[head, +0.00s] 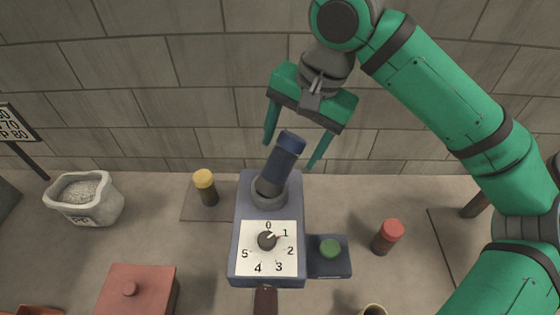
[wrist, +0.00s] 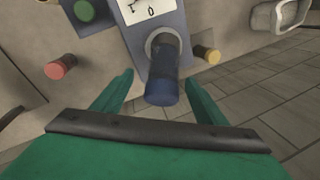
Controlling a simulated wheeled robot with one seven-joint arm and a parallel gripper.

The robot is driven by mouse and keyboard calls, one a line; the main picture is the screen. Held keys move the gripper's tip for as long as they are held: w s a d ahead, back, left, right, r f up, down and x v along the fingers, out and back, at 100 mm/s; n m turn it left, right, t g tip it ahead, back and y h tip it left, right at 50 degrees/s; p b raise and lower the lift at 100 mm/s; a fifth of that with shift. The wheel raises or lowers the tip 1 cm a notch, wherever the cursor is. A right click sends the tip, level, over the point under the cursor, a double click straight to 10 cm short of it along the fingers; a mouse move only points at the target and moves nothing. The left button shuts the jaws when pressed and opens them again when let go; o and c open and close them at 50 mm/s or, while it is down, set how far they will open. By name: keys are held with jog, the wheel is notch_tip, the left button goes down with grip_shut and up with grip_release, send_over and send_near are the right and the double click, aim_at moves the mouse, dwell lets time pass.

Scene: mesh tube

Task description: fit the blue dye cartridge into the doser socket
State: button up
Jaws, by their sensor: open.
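The blue dye cartridge (head: 282,160) has a dark blue cap and stands with its lower end in the round grey doser socket (head: 268,192). It leans to the right in the head view; how deep it sits is hidden. The wrist view shows the cartridge (wrist: 161,88) cap-end toward me, with the socket ring (wrist: 163,42) behind it. My gripper (head: 291,153) is open, its fingers on either side of the cartridge's upper part. In the wrist view, gaps show between the cartridge and both fingers of my gripper (wrist: 158,82).
The doser's dial plate (head: 253,263) faces up in front of the socket, with a green button (head: 330,248) to its right. A yellow-capped cartridge (head: 206,188) stands left, a red-capped one (head: 387,237) right. A sack (head: 85,198) and a red box (head: 137,292) stand further left. A block wall rises behind.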

aim_at(282, 159)
jog(key=x, duration=0.5)
jog(key=shift+a, duration=0.35)
jog(key=c, duration=1.3)
jog(key=shift+r, duration=0.1)
jog(key=shift+c, duration=0.2)
